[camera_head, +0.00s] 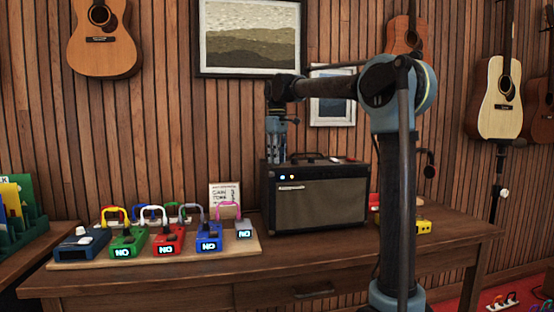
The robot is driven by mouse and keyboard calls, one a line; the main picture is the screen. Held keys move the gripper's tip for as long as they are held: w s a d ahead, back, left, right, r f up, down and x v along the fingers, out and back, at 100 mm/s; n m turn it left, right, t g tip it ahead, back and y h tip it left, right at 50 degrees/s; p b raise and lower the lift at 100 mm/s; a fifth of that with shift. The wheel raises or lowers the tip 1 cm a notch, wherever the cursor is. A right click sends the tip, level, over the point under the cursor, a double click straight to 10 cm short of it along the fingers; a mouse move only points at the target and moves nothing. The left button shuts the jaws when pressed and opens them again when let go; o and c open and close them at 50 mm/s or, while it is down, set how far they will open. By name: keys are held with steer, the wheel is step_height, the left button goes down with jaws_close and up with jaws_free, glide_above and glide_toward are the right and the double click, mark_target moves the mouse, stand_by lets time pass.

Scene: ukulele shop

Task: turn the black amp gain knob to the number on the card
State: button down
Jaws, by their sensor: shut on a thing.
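The black amp (322,200) stands on the wooden table, with a dark grille and small lights at its upper left front. My gripper (277,155) points down at the left end of the amp's top. It is shut on what looks to be the gain knob, at the top panel. The knob itself is hidden by the fingers and the amp's top edge, so its setting cannot be read. A white card (224,190) stands behind the pedals, left of the amp. It has lines for gain and tone, but its numbers are too small to read surely.
A pedal board (165,257) with several coloured pedals and cables lies left of the amp. A yellow pedal (418,227) sits at right behind my arm. The table front (330,250) before the amp is clear. Guitars and pictures hang on the wall behind.

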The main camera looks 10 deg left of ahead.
steer(key=n, duration=0.4)
steer(key=shift+w+n, duration=0.1)
steer(key=shift+n, duration=2)
steer(key=c, duration=1.4)
jaws_free()
steer(key=shift+d, duration=0.1)
steer(key=shift+o, duration=0.2)
steer(key=shift+r, duration=0.1)
step_height(320, 180, up, 12)
